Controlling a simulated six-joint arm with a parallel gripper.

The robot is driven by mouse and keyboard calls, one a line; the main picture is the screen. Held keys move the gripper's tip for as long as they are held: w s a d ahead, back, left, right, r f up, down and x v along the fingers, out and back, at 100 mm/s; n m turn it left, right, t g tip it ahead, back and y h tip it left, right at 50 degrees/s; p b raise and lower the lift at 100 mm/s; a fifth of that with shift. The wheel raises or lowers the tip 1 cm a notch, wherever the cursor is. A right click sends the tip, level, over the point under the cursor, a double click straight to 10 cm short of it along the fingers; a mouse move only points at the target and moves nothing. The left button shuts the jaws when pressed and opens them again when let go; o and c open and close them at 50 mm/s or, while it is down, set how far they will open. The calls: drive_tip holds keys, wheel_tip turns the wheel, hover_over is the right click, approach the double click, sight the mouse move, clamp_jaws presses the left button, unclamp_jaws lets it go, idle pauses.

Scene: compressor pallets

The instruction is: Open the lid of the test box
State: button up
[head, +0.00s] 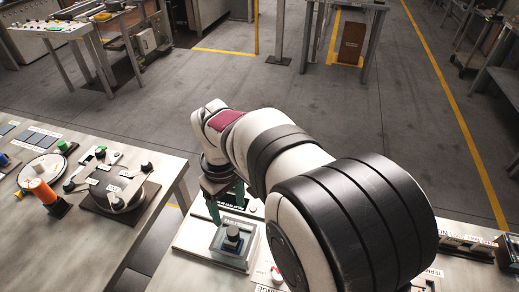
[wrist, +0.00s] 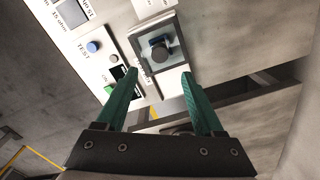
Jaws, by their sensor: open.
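The test box (head: 232,258) is a small clear-walled box on the table in front of me, with a dark round part inside. In the wrist view the test box (wrist: 176,66) shows as a square, light-rimmed case just beyond my fingertips. Its clear lid seems to be down, but its edges are hard to make out. My gripper (head: 222,207) has green fingers and is right behind the box in the head view. In the wrist view my gripper (wrist: 160,74) is open, with nothing between its fingers. I see no clear contact with the lid.
Beside the box in the wrist view is a white panel with a blue button (wrist: 93,47) and a green button (wrist: 112,88). A second table (head: 150,205) with an orange cylinder (head: 41,190) and a round fixture stands at left, across a gap.

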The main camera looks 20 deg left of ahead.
sight(232, 230)
wheel_tip(232, 230, down, 9)
drive_tip(key=shift+f, duration=0.15)
drive_tip(key=shift+c, duration=0.2)
clamp_jaws()
idle(1.3)
